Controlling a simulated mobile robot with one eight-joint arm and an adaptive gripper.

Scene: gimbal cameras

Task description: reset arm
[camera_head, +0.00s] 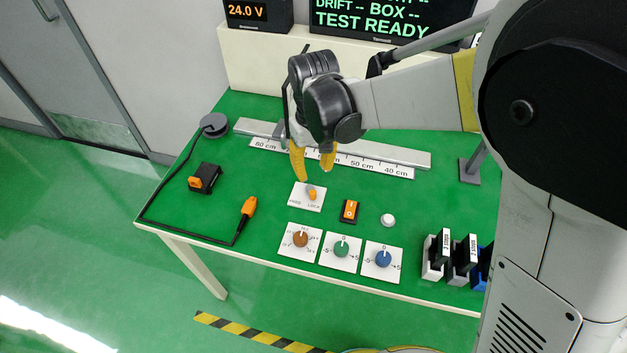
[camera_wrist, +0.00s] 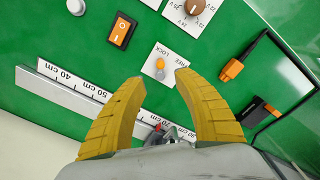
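My gripper (camera_head: 314,172) has yellow fingers and hangs over the green table, above the ruler rail and just behind the lock switch plate. In the wrist view my gripper (camera_wrist: 157,85) has its two fingers spread apart with nothing between the tips. The lock switch (camera_head: 312,194) has an orange-tipped lever on a white plate, which also shows in the wrist view (camera_wrist: 165,67) just beyond the fingertips. The fingers look clear of it. Part of the rail behind the fingers is hidden.
The green table (camera_head: 200,225) holds a ruler rail (camera_head: 400,155), an orange rocker switch (camera_head: 349,211), a white button (camera_head: 388,220), three knobs including a brown one (camera_head: 300,238), a cable with an orange plug (camera_head: 249,206), a black socket box (camera_head: 204,178) and upright modules (camera_head: 460,258). Displays stand behind.

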